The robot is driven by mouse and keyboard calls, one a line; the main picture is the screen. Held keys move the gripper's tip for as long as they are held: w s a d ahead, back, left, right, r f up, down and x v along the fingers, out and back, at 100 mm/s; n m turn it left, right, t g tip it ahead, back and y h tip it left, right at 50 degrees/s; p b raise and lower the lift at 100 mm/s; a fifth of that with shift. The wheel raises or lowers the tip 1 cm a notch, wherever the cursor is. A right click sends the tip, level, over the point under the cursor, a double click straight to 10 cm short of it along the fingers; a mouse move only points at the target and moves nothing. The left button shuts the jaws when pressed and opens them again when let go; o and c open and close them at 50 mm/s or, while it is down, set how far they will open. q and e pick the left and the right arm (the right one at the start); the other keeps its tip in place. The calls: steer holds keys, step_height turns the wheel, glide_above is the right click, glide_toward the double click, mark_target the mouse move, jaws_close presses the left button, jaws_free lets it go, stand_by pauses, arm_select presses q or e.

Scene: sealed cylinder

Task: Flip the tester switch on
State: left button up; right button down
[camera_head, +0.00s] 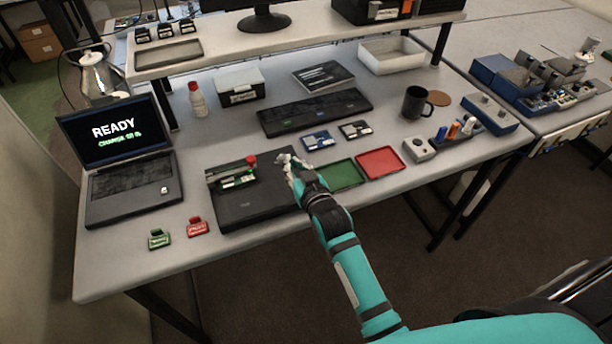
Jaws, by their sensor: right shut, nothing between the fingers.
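The tester appears to be the flat black unit (262,202) on the table, with a small green-marked fixture (235,178) on its left part. A red knob (251,160) stands up at the back of this fixture; it may be the switch, but I cannot tell its position. My right gripper (283,160) is shut and empty. It is just right of the red knob, above the unit's back right part, and looks apart from the knob. My left gripper is not in view.
A laptop (130,185) reading READY stands at the left. Green (159,239) and red (197,227) tagged pieces lie in front. A green tray (342,175) and a red tray (380,163) lie right of my gripper. A keyboard-like black panel (314,112) lies behind. A raised shelf (220,42) spans the back.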

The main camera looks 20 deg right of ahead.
steer(key=r+b+v, duration=0.1)
steer(key=v, duration=0.7)
steer(key=shift+s+b, duration=0.3)
